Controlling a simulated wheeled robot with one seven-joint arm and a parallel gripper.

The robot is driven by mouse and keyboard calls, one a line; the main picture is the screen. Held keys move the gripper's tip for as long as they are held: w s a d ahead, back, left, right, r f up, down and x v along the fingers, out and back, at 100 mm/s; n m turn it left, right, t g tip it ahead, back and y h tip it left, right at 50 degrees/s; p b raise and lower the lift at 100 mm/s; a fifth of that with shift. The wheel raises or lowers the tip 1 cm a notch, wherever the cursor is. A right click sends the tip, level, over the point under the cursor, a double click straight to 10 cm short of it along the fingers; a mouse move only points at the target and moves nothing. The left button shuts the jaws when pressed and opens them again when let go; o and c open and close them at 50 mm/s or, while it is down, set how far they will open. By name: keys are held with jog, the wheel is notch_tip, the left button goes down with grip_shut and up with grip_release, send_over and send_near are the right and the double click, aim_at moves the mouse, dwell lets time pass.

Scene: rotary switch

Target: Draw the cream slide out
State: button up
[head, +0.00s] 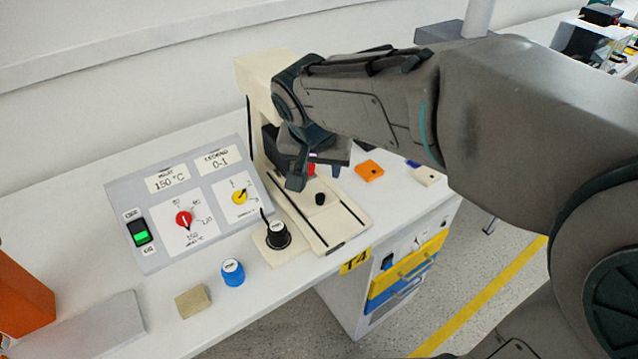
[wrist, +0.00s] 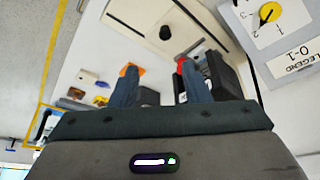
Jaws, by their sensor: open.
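The cream slide (head: 318,218) lies flat in the base of a cream press-like machine (head: 254,95), between dark grooves, with a small black knob (head: 320,199) on top. In the wrist view the slide (wrist: 143,13) and its knob (wrist: 165,32) show at the top, beyond the fingertips. My gripper (head: 316,174) is open above the back part of the slide, behind the knob and apart from it. In the wrist view my gripper (wrist: 157,68) has nothing held between its fingers. A red part (head: 311,169) shows close to the fingers. My gripper and arm hide the slide's rear.
A control panel (head: 151,205) with dials stands left of the machine. A black knob on a cream block (head: 278,236), a blue-sided cylinder (head: 232,273) and a tan block (head: 193,302) are in front. An orange piece (head: 369,171) lies right. The table's front edge is near the slide.

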aim_at(321, 197)
jog(key=x, duration=0.4)
jog(key=b+x, duration=0.1)
jog(key=x, duration=0.4)
jog(key=a+x, duration=0.1)
jog(key=x, duration=0.4)
jog(key=shift+w+f, duration=0.15)
jog(key=shift+f, duration=0.15)
grip_shut()
jog(key=shift+d+b, duration=0.15)
jog(key=shift+b, duration=0.15)
